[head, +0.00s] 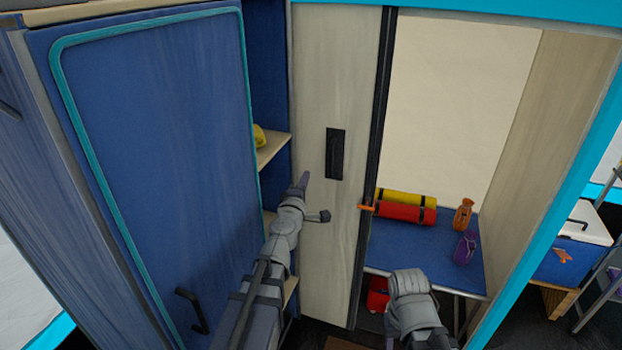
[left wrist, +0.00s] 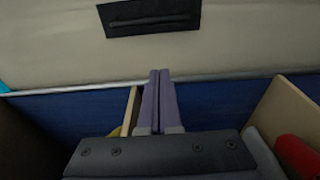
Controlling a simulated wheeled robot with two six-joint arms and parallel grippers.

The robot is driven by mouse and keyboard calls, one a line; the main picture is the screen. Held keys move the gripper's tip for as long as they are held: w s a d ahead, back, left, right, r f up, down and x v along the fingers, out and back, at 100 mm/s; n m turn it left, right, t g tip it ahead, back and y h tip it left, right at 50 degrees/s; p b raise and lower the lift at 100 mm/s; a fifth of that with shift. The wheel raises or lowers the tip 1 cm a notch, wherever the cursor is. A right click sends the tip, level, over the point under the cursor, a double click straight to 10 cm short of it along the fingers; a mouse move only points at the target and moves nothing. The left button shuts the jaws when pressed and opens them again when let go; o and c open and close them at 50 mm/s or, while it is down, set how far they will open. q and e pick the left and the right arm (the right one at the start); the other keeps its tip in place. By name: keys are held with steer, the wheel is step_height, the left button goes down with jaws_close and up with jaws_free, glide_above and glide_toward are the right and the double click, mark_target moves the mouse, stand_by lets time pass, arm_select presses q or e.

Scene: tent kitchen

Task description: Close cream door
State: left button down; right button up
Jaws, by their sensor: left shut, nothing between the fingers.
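The cream door (head: 332,80) stands upright in the middle of the head view, with a dark recessed handle (head: 336,153). A gap to its left shows blue cabinet interior and shelves. My left gripper (head: 304,180) is shut and empty, with its purple fingers in front of the door's left edge. In the left wrist view, the gripper's fingertips (left wrist: 160,72) overlap the pale edge of the cream door (left wrist: 60,60), below the black handle plate (left wrist: 150,15). I cannot tell whether they touch it. My right arm shows at the lower right, but its fingers do not.
A large blue panel (head: 160,150) with a black handle (head: 190,308) stands at the left. A yellow item (head: 259,136) sits on a shelf behind the gap. To the right, a blue table (head: 400,250) holds red and yellow rolls (head: 405,212) and two bottles (head: 464,214).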

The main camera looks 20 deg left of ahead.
arm_select(q)
glide_toward(315, 155)
steer(key=w, duration=0.5)
steer(key=shift+w+a, duration=0.2)
steer(key=shift+s+d, duration=0.2)
steer(key=shift+d, duration=0.45)
steer(key=shift+s+d, duration=0.25)
steer(key=shift+d, duration=0.4)
steer(key=shift+s+d, duration=0.2)
steer(key=shift+d, duration=0.45)
